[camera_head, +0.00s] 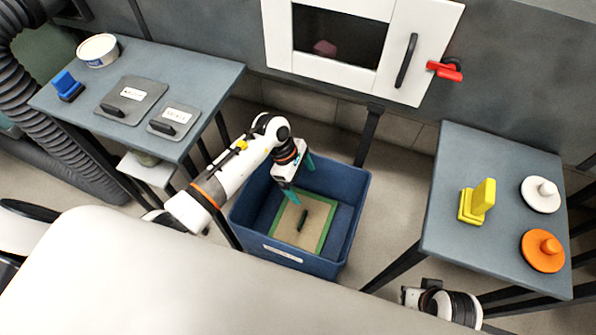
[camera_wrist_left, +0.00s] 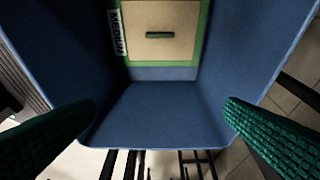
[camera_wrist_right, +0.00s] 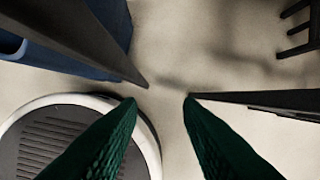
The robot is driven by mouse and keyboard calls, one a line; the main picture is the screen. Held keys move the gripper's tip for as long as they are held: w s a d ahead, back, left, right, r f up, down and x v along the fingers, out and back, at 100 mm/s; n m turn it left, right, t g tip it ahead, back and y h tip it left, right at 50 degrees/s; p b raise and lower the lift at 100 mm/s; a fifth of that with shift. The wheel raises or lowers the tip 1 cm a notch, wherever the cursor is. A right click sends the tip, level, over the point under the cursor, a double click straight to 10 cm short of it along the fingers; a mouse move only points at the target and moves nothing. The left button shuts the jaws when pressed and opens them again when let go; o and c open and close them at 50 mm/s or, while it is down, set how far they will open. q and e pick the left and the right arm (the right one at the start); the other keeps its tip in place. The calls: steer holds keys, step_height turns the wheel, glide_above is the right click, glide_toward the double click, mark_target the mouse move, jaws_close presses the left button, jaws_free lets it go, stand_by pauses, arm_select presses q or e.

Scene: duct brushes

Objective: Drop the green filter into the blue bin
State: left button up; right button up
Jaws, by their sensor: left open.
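The green filter (camera_head: 318,213) has a green frame, a tan face and a dark green handle. It lies in the blue bin (camera_head: 355,200), on its floor, handle up. In the left wrist view the filter (camera_wrist_left: 180,20) shows with a label reading MEDIUM beside its handle, inside the bin (camera_wrist_left: 160,115). My left gripper (camera_head: 300,180) is open and empty over the bin, above and apart from the filter. My right gripper (camera_wrist_right: 160,100) has its fingers apart with nothing between them, over the floor in the right wrist view.
A left table (camera_head: 205,80) holds a blue brush, a round tub and two grey plates with handles. A right table (camera_head: 450,200) holds a yellow block-shaped piece (camera_head: 479,202) and white and orange discs. A white door with a red latch (camera_head: 446,70) is behind the bin.

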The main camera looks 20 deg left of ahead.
arm_select(q)
steer(key=p+v, duration=0.5)
steer(key=v, duration=0.2)
steer(key=shift+r, duration=0.2)
arm_select(e)
steer(key=s+f, duration=0.2)
steer(key=f, duration=0.6)
steer(key=s+f+g, duration=0.1)
steer(key=s+f, duration=0.2)
steer(key=f, duration=0.5)
steer(key=shift+s+d, duration=0.3)
steer(key=shift+s, duration=0.05)
steer(key=shift+f, duration=0.15)
